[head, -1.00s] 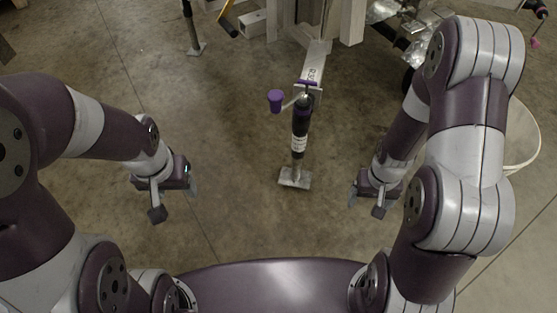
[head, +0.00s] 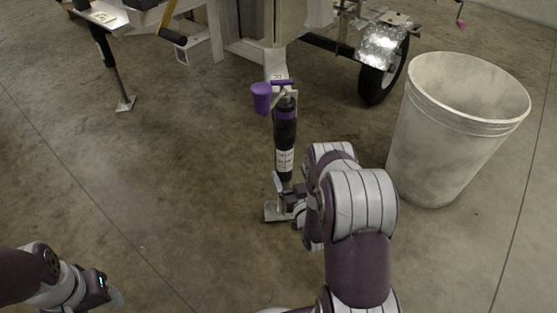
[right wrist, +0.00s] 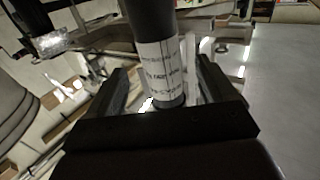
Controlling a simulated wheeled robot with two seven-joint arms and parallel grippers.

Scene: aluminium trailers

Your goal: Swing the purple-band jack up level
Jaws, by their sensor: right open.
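The purple-band jack (head: 286,135) stands upright under the trailer tongue. It has a black tube, a purple band near the top, a white label and a foot plate (head: 275,212) at floor level. Its purple crank knob (head: 261,98) sticks out to the left. My right gripper (head: 283,190) is at the lower part of the jack, below the label. In the right wrist view, the open fingers (right wrist: 166,88) stand on either side of the labelled tube (right wrist: 160,62); contact cannot be told. My left gripper (head: 112,294) is low at the left, away from the jack, and its opening is unclear.
A large pale bin (head: 445,135) stands right of my right arm. A trailer wheel (head: 382,75) is behind it. Another jack leg (head: 118,80) stands at the upper left. The floor left of the purple-band jack is clear.

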